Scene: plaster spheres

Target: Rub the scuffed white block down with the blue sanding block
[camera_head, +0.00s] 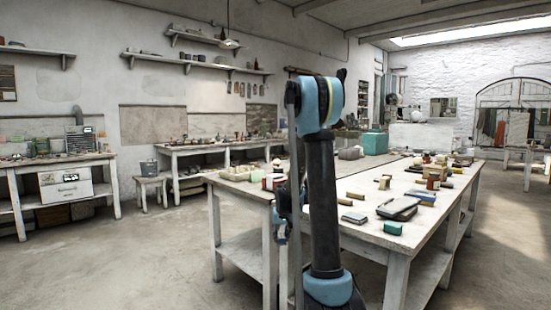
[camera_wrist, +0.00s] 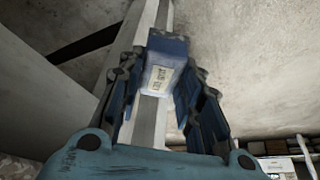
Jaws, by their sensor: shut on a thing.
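My gripper (camera_wrist: 165,95) is shut on a small block with a dark blue top and a pale, labelled face, which looks like the blue sanding block (camera_wrist: 172,48). The block sits between the two fingers in the wrist view. In the head view my arm stands in front of the workbench (camera_head: 373,233), and the held block cannot be made out there. I cannot tell for sure which thing is the scuffed white block. A large pale block-like shape (camera_head: 420,136) stands beyond the bench.
The bench carries a green block (camera_head: 393,228) at its near edge, a grey flat block (camera_head: 354,217), a teal box (camera_head: 374,143) and several small tools. A stool (camera_head: 151,190) and side benches stand along the left wall. The floor at front left is clear.

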